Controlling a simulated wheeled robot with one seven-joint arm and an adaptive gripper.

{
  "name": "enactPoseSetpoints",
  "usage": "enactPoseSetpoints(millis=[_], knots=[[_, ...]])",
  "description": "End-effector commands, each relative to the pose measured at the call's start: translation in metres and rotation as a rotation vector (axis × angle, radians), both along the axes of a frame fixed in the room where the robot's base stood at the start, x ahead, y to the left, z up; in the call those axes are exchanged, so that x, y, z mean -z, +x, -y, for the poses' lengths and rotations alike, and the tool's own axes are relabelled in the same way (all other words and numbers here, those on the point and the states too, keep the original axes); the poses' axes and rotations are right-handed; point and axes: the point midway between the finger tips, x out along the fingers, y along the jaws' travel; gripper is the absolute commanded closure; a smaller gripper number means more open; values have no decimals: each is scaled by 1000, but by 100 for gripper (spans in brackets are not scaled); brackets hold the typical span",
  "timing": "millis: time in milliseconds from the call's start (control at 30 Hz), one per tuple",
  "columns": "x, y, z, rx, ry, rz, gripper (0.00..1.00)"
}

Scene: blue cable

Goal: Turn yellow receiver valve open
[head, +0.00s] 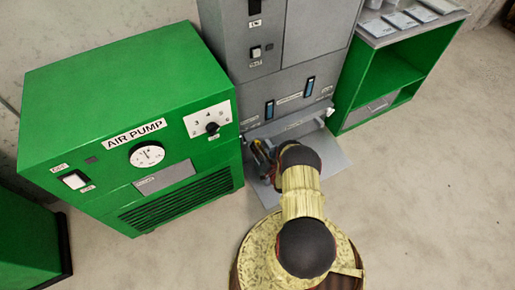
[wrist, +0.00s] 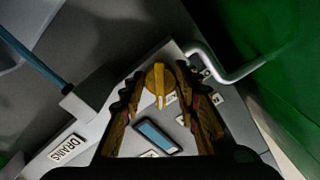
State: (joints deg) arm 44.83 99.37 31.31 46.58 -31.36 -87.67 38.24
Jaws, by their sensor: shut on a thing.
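The yellow receiver valve (wrist: 158,84) is a round knob with a narrow handle bar. It sits on a grey panel in the upper middle of the wrist view. My gripper (wrist: 160,74) has one finger on each side of the knob and is shut on it. The handle bar points down in the wrist view, toward my palm. In the head view my gripper (head: 262,154) is low at the front of the grey cabinet, partly behind my own arm. The valve cannot be made out there.
A green air pump (head: 125,125) stands left of the grey cabinet (head: 285,60). A green shelf (head: 395,75) stands right of it. In the wrist view, a bent grey pipe (wrist: 232,75), a blue gauge window (wrist: 155,137) and a DRAINS label (wrist: 66,149) are near the valve.

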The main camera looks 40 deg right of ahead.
Motion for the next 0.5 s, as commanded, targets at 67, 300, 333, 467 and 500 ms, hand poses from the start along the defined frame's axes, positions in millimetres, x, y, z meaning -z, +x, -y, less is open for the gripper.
enactPoseSetpoints(millis=[67,300,333,467,500], knots=[[1,-1,0,1,-55,-15,94],[1,-1,1,2,-270,-66,94],[1,-1,1,2,-298,-73,94],[1,-1,2,2,-419,-102,94],[1,-1,2,2,-456,-111,94]])
